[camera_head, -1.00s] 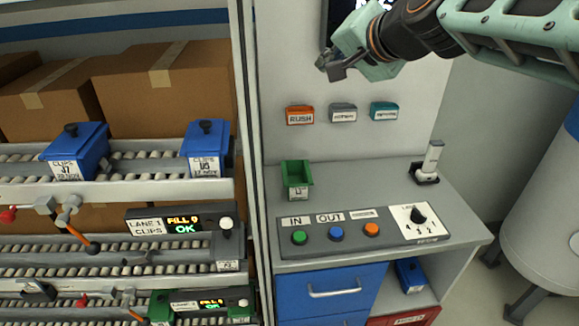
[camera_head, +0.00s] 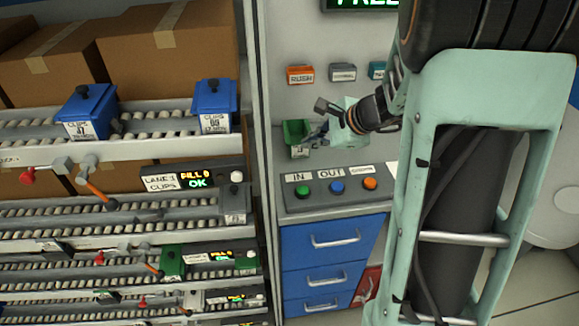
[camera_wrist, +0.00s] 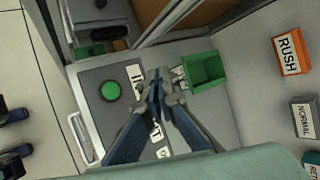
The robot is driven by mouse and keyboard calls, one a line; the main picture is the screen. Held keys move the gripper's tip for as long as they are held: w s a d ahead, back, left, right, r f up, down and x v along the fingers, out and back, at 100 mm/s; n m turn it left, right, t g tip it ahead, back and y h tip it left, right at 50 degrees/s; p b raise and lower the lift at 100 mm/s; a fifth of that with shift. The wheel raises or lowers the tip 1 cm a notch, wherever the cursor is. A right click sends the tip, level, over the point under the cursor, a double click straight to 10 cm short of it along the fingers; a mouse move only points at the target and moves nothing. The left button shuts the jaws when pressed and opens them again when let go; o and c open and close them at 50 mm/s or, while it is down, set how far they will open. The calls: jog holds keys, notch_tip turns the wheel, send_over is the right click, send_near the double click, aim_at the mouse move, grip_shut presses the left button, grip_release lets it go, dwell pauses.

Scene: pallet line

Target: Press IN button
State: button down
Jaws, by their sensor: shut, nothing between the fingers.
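The green IN button (camera_head: 304,190) sits at the left of the grey control panel (camera_head: 334,205), beneath its IN label (camera_head: 298,177). The button also shows in the wrist view (camera_wrist: 110,91), left of my fingertips. My gripper (camera_head: 320,134) is shut and empty, above the counter behind the panel, beside the green bin. In the wrist view my gripper (camera_wrist: 160,82) covers part of the IN label and hides some of the panel. Fingertips and button look apart.
A blue button (camera_head: 337,187) and an orange button (camera_head: 370,184) stand right of the green one. A small green bin (camera_head: 296,138) is behind the panel. RUSH (camera_head: 300,75) and NORMAL (camera_head: 343,73) holders hang on the wall. Roller lanes with blue bins (camera_head: 87,112) are at left.

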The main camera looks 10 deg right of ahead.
jog(key=s+f, duration=0.1)
jog(key=s+a+f+m+y, duration=0.1)
jog(key=shift+s+a+f, duration=0.25)
jog(key=shift+s, duration=0.1)
jog(key=b, duration=0.6)
send_over(305, 191)
notch_tip(305, 191, down, 8)
jog(key=shift+r, duration=0.25)
jog(key=shift+a+f+b, duration=0.1)
jog(key=shift+f+b, duration=0.55)
jog(key=shift+f, duration=0.15)
dwell(0.5)
jog(key=shift+f+b, duration=0.25)
jog(key=shift+b, duration=0.3)
